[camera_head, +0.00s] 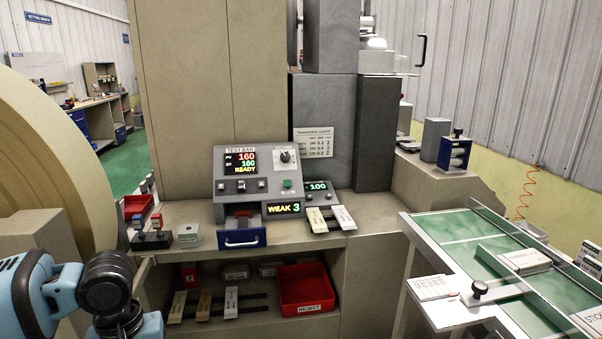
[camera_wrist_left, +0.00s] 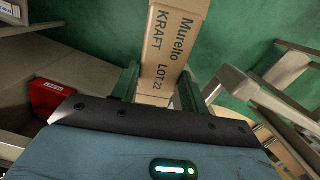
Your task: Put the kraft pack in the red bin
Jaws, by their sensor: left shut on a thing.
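The kraft pack (camera_wrist_left: 165,45) is a tan box printed "Murello KRAFT LOT 22" in the left wrist view. My left gripper (camera_wrist_left: 156,84) is shut on it, with dark green fingers on either side of its lower part. In the head view my left arm comes in at the lower left; the gripper end and the pack are out of that frame. A red bin (camera_head: 303,288) labelled "REJECT" stands on the shelf under the counter and looks empty. My right gripper is in neither view.
A smaller red tray (camera_head: 138,206) sits on the counter's left end. Tan and white packs (camera_head: 204,304) lie on the shelf left of the bin. A sealer unit (camera_head: 256,176) stands on the counter. A green conveyor table (camera_head: 455,239) is at the right.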

